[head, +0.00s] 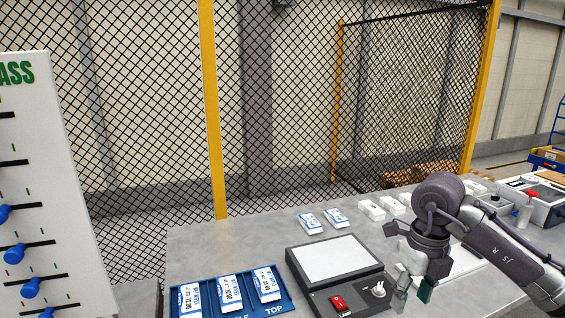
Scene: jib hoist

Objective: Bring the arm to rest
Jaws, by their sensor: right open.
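My right arm comes in from the right over the grey table (240,240). My right gripper (412,292) points down, open, beside the right front corner of a dark box with a white panel (338,258). I see nothing held between its fingers. A red switch (338,303) and a silver knob (378,290) are on the front of that box, just left of the gripper. The arm hides part of the table behind it. My left gripper is not in view.
A blue tray (248,312) holds white-and-blue packets. Two more packets (311,223) lie behind the box. Small white blocks (371,210) and a device with a red handle (528,203) stand at the right. A white board with blue knobs (38,150) stands left. Mesh fencing closes the back.

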